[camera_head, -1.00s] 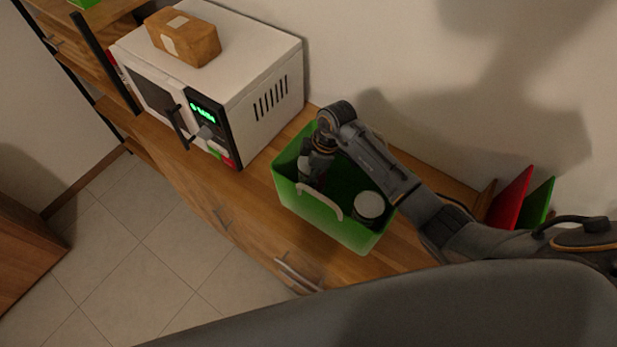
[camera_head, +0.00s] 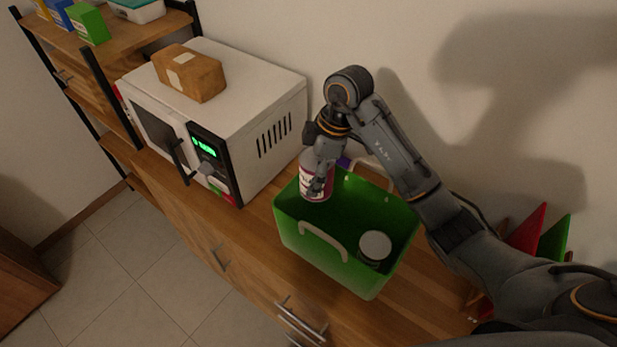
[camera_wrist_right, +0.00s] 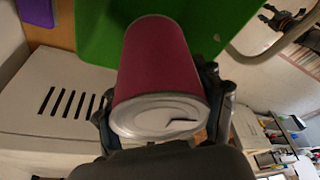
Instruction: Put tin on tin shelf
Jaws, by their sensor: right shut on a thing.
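A tin (camera_head: 315,180) with a pinkish-red and white label is in my right gripper (camera_head: 318,183), over the left end of a green basket (camera_head: 337,262). In the right wrist view the same tin (camera_wrist_right: 158,75) shows its dark pink side and pale metal end. The fingers of the right gripper (camera_wrist_right: 160,112) are closed around its sides. A second round tin (camera_head: 375,246) with a pale lid stands inside the basket. The wooden shelf unit (camera_head: 115,43) stands at the upper left; whether it is the tin shelf I cannot tell. My left gripper is out of view.
A white microwave (camera_head: 240,85) with a cardboard box (camera_head: 189,73) on top stands between basket and shelf unit. Several coloured boxes, one green (camera_head: 88,24), stand on the shelf unit's top. Red (camera_head: 528,228) and green panels stand at the right.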

